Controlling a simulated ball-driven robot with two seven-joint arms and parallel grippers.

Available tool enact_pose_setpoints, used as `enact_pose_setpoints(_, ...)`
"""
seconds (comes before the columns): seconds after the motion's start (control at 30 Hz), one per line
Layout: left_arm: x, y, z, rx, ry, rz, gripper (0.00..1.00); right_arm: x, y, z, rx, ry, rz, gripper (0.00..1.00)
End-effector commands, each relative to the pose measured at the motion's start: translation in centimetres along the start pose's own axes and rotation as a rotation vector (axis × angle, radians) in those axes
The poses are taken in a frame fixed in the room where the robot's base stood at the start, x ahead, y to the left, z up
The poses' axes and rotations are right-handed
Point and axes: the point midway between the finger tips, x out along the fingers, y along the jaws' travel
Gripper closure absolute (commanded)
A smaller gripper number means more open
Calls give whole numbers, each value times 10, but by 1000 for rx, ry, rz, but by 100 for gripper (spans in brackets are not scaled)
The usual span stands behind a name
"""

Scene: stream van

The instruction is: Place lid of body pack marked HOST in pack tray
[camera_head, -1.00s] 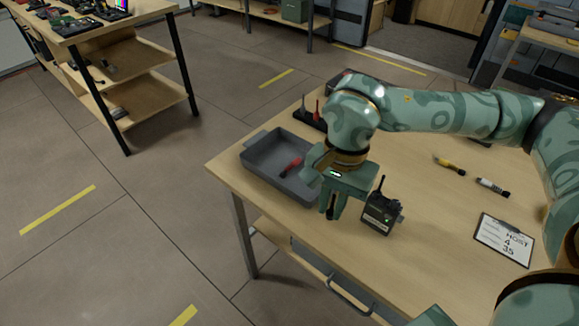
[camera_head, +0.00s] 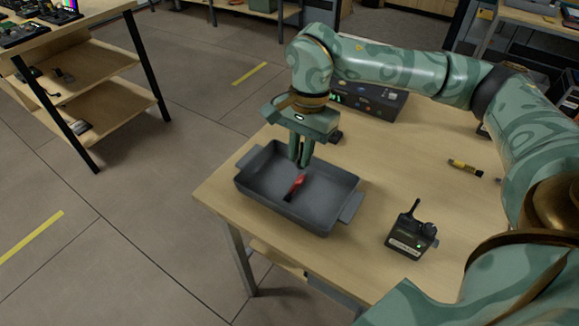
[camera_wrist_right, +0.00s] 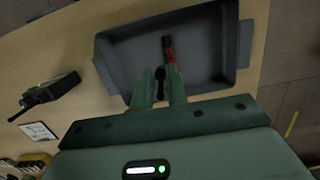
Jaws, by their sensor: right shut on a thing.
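My right gripper (camera_head: 298,163) is over the grey pack tray (camera_head: 353,185), fingers pointing down. In the right wrist view my right gripper (camera_wrist_right: 161,90) is shut on a small dark piece, taken as the lid (camera_wrist_right: 160,74); the fingers hide most of it. A red-and-black item (camera_head: 295,186) lies in the tray, and its red part (camera_wrist_right: 168,48) shows just beyond the fingertips. The dark body pack (camera_head: 411,236), with a stubby antenna and a pale label too small to read, stands on the table right of the tray. My left gripper is not in view.
A dark case (camera_head: 368,98) stands at the table's back. A yellow-and-black item (camera_head: 465,167) lies at the right. A white card (camera_wrist_right: 38,131) lies near the body pack in the wrist view. The table between tray and pack is clear.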

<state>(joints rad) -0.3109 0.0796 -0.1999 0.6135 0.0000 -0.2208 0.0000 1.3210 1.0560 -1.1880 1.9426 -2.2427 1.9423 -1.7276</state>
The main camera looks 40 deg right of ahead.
Motion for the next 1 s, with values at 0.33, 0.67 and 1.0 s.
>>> enact_pose_setpoints(0.33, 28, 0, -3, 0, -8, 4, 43, 50, -38, -41, -1, -1, 2, 100)
enact_pose_setpoints(0.67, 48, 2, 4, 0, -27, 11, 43, 90, -44, -54, 0, -2, 6, 100)
enact_pose_setpoints(1.0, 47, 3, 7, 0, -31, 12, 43, 89, -44, -53, -1, 0, 2, 76)
